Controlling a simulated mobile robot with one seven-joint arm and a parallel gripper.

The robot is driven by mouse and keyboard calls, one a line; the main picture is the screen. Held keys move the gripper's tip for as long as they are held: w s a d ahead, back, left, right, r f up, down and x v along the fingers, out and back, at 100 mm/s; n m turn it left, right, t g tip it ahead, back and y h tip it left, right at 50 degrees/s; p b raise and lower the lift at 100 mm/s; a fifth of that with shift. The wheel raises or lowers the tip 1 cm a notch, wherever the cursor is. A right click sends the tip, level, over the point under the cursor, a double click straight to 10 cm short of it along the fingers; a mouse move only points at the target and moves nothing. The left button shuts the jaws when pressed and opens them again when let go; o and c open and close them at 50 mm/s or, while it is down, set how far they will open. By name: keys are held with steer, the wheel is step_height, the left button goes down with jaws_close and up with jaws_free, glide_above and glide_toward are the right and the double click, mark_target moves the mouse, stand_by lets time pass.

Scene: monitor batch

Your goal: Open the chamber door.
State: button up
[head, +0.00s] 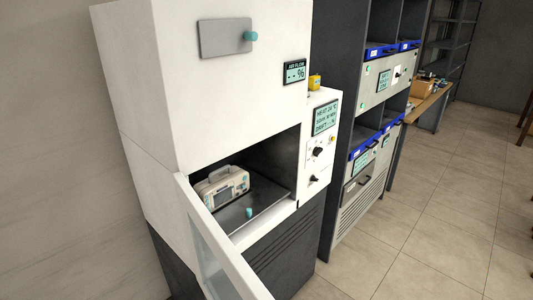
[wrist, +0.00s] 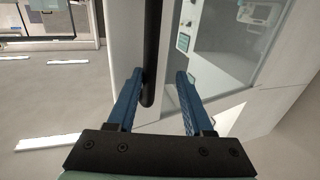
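The chamber door (head: 232,262) is white-framed with a glass pane and stands swung open, out from the left side of the chamber opening. In the wrist view the door's glass (wrist: 215,50) and a black vertical handle (wrist: 153,45) show. My gripper (wrist: 160,72) has its two blue fingers apart, with the lower end of the handle between them in the picture, nearer the left finger. I cannot tell whether a finger touches it. My gripper is out of the head view. The white chamber (head: 205,90) is open at the front, with a dark inside.
A beige monitor (head: 222,188) stands on the grey shelf (head: 262,212) inside, near a teal knob (head: 249,212). A control panel (head: 318,145) is right of the opening. A grey rack (head: 340,120) stands further right.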

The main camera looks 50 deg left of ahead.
steer(key=shift+d, duration=0.15)
stand_by(0.3)
steer(key=p+v, duration=0.1)
steer(key=v, duration=1.2)
stand_by(0.3)
